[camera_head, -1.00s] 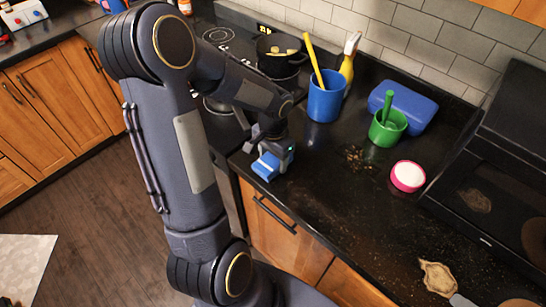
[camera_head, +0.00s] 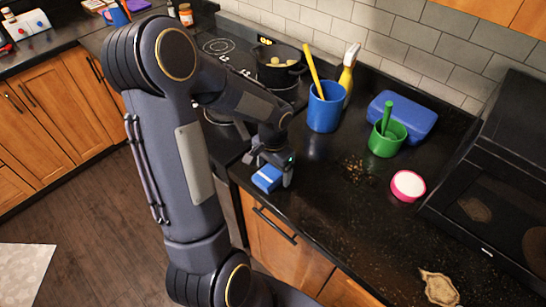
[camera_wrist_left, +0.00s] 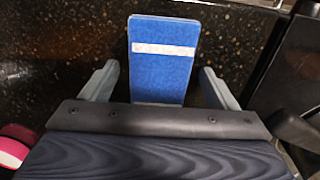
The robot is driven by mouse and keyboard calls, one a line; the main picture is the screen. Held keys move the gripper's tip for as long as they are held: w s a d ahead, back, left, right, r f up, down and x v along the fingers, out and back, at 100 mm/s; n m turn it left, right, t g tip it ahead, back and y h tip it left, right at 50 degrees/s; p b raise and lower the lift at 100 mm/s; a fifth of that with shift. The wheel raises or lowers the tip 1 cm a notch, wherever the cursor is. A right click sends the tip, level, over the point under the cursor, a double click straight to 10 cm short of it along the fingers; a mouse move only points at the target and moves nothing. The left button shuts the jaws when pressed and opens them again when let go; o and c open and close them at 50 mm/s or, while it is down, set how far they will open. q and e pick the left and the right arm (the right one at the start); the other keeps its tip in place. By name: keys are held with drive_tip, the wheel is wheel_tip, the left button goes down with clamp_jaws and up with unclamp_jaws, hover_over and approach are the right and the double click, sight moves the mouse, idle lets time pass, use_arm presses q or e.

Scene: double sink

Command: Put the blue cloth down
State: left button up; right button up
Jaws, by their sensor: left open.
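The blue cloth (camera_head: 268,178) is a small blue block with a pale stripe. It rests on the black counter near its front edge, by the stove. It also shows in the left wrist view (camera_wrist_left: 162,75), lying between the fingers with a gap on each side. My left gripper (camera_head: 272,170) is open around the cloth, and its two fingers (camera_wrist_left: 162,88) stand apart from it in the wrist view. My right gripper is not in view.
A blue cup (camera_head: 325,107), a green cup (camera_head: 387,139), a blue box (camera_head: 404,112) and a pink-rimmed dish (camera_head: 408,185) stand on the counter to the right. Brown crumbs (camera_head: 357,170) lie on the counter. A dark pan (camera_head: 279,68) sits on the stove behind.

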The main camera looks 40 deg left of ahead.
sight(273, 170)
use_arm(q)
wheel_tip(273, 170, up, 12)
drive_tip(key=s+d+r+n+t+h, duration=0.2)
drive_tip(key=s+d+t, duration=0.3)
drive_tip(key=s+d, duration=0.6)
drive_tip(key=s+h, duration=0.1)
drive_tip(key=s, duration=0.2)
drive_tip(key=shift+s+d+r+n+t+h, duration=0.3)
drive_tip(key=shift+s+d+r+n+h, duration=0.05)
drive_tip(key=shift+s+r+n+h, duration=0.05)
